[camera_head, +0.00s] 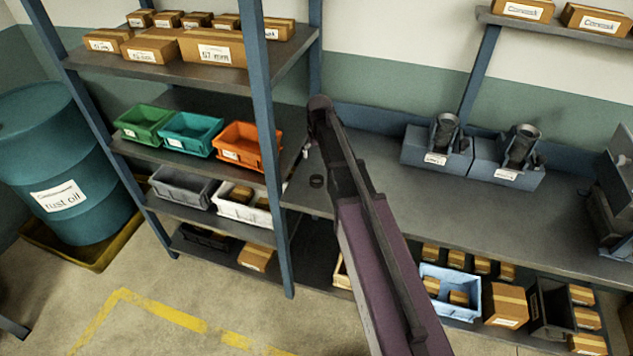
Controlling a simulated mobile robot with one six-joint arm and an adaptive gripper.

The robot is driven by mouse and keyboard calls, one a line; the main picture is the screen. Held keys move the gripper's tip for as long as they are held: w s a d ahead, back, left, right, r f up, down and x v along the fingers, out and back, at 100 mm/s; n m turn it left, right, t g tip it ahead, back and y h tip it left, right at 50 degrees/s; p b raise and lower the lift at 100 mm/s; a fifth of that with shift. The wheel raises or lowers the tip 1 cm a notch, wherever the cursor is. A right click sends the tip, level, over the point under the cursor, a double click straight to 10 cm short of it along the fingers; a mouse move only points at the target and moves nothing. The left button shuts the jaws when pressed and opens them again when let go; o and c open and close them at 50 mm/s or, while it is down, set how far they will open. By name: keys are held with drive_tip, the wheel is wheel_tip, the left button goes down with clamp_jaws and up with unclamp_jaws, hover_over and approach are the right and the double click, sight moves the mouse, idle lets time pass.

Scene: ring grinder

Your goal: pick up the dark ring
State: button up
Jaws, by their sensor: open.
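The dark ring (316,181) is a small, short black cylinder lying on the left end of the grey workbench (420,213). Nothing touches it that I can make out. My arm reaches up from the bottom of the view toward the bench's back left corner. My gripper (306,152) is small and partly hidden at the far end of the arm, just above and left of the ring in the picture. It is open and apart from the ring; its exact height over the bench cannot be told.
Left of the bench, a blue-posted shelf holds cartons, a green bin (144,123), a teal bin (190,134) and an orange bin (240,146). Two blue-grey boxes with dark fixtures (437,150) stand at the bench's back. The bench middle is clear.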

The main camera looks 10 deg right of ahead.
drive_tip(key=shift+f, duration=0.15)
drive_tip(key=b, duration=0.8)
approach(317, 179)
drive_tip(key=shift+s+a+f, duration=0.2)
drive_tip(key=shift+s+f, duration=0.2)
drive_tip(key=shift+f, duration=0.15)
drive_tip(key=shift+s+a+f, duration=0.2)
drive_tip(key=shift+s+f, duration=0.2)
drive_tip(key=shift+f, duration=0.3)
drive_tip(key=shift+f+b, duration=0.1)
drive_tip(key=shift+b, duration=0.2)
drive_tip(key=shift+w+d+f+b, duration=0.1)
drive_tip(key=shift+w+f+b, duration=0.05)
drive_tip(key=shift+f+b, duration=1.1)
drive_tip(key=shift+w+d+f+b, duration=0.1)
drive_tip(key=shift+w+f+b, duration=0.05)
drive_tip(key=shift+f+b, duration=1.1)
drive_tip(key=c, duration=1.1)
